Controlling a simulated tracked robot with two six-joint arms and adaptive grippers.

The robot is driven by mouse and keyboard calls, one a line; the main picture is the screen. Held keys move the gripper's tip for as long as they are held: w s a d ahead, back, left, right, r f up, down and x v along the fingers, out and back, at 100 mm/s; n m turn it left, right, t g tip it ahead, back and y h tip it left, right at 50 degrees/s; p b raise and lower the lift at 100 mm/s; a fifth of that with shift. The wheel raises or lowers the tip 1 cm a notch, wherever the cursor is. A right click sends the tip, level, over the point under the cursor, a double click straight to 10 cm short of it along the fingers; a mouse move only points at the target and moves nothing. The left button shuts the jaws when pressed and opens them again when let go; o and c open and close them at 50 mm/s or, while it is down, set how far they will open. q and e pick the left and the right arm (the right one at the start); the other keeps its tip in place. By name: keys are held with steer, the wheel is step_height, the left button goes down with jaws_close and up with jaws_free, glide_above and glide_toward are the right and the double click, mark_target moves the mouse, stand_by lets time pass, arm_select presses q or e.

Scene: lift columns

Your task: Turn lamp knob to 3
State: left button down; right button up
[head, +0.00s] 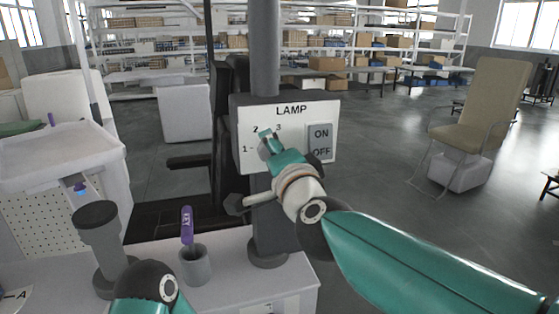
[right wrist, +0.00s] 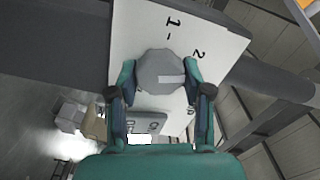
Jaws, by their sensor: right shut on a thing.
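The lamp panel (head: 247,158) is a white board on a dark backing, fixed to a grey column. It carries the word LAMP, the marks 1, 2 and 3, and an ON/OFF switch (head: 320,141). The grey, many-sided knob (right wrist: 155,66) has a white pointer bar (right wrist: 171,79). My right gripper (right wrist: 160,82) is shut on the knob, one finger on each side. In the head view this gripper (head: 268,139) covers the knob. My left gripper is out of view.
A purple KEY tag (head: 187,224) stands in a grey cup (head: 195,266) on the white table, left of the column. A white tray-topped stand (head: 60,150) is at the left. A beige chair (head: 485,105) stands on open floor at the right.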

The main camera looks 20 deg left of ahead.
steer(key=m+b, duration=0.1)
steer(key=m, duration=0.3)
steer(key=m+b, duration=0.2)
steer(key=m, duration=0.3)
steer(key=shift+w+d+f+m, duration=0.15)
steer(key=shift+d+m, duration=0.05)
steer(key=shift+m, duration=0.1)
stand_by(0.4)
steer(key=o, duration=0.8)
steer(key=shift+f, duration=0.1)
steer(key=o, duration=0.3)
steer(key=shift+w, duration=0.15)
steer(key=shift+o, duration=0.2)
steer(key=shift+a, duration=0.15)
steer(key=shift+s, duration=0.2)
steer(key=shift+s, duration=0.1)
